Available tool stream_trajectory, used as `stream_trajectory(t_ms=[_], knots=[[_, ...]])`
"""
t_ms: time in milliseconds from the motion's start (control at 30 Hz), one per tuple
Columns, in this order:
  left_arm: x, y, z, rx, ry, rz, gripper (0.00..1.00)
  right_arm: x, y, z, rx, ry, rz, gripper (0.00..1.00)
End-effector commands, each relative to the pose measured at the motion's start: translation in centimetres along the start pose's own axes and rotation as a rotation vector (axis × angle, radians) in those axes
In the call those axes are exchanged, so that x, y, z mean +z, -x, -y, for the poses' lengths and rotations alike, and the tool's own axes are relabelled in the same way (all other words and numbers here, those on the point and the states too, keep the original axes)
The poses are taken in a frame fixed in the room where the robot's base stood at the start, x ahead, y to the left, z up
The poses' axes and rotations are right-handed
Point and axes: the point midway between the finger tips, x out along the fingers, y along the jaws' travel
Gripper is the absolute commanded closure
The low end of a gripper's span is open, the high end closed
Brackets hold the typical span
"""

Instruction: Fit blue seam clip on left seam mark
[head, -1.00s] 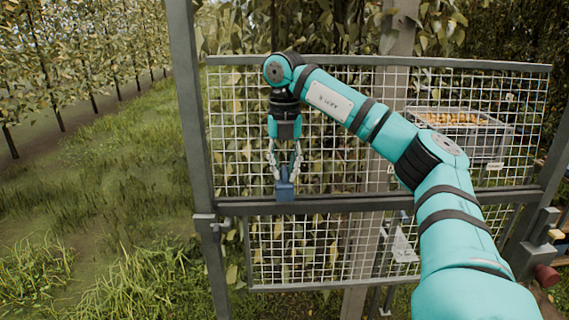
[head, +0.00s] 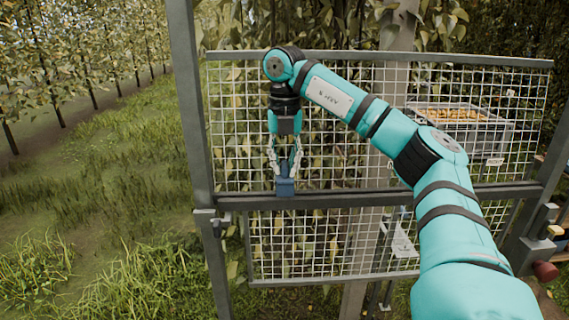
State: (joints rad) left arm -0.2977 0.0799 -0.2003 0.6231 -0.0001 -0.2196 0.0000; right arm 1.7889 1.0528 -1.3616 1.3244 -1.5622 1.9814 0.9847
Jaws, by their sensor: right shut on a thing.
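My right gripper (head: 285,165) points down in front of the wire mesh panel, left of its middle. It is shut on the blue seam clip (head: 285,187), a small blue block. The clip is at the grey horizontal rail (head: 370,199) where the upper and lower mesh meet. It overlaps the rail in the picture; whether it is seated on it I cannot tell. No seam mark can be made out; the clip and gripper may cover it. My left gripper is not in view.
The gate has a grey left post (head: 187,110) and mesh above and below the rail. Behind the mesh at right stands a crate (head: 470,130) holding yellowish fruit. A red knob (head: 546,271) is at the lower right. Open grass lies to the left.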

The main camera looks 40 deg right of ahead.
Motion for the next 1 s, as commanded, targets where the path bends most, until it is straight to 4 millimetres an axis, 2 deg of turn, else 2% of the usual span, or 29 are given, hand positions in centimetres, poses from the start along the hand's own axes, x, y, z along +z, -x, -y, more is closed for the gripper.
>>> stream_trajectory(t_ms=[533,1000], knots=[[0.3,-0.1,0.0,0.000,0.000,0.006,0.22,0.0,-0.1,0.0,0.000,0.000,0.000,1.00],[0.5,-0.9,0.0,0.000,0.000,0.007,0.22,0.0,-1.5,0.0,0.000,0.001,0.000,1.00]])
